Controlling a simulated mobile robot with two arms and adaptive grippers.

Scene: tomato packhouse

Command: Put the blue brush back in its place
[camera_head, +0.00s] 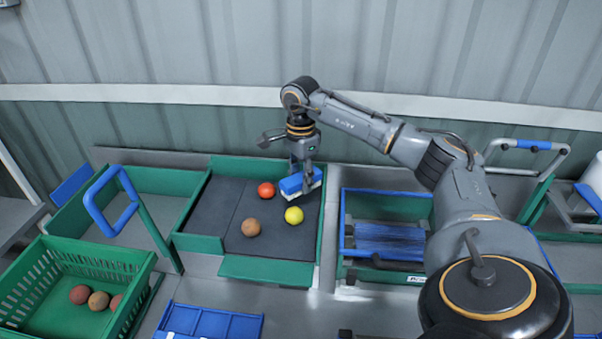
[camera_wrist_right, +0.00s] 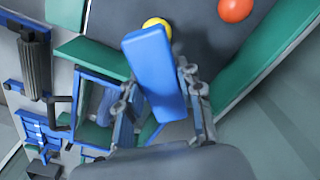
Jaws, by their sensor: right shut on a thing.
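The blue brush (camera_head: 297,183) is a blue block with a pale strip along its lower side. My right gripper (camera_head: 303,172) is shut on it and holds it over the right side of the dark sorting mat. In the right wrist view the brush (camera_wrist_right: 157,72) fills the middle, between the fingers of my right gripper (camera_wrist_right: 160,105). A yellow tomato (camera_head: 294,215) is just below the brush in the head view, and a red tomato (camera_head: 266,190) is to its left. My left gripper is not in view. I cannot tell which spot is the brush's place.
A brown tomato (camera_head: 251,227) lies on the dark mat (camera_head: 240,190) in the green-edged tray. A blue-framed bin (camera_head: 385,240) stands right of it. A green crate (camera_head: 40,285) with several tomatoes is at lower left. A blue handle (camera_head: 103,202) rises beside the tray.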

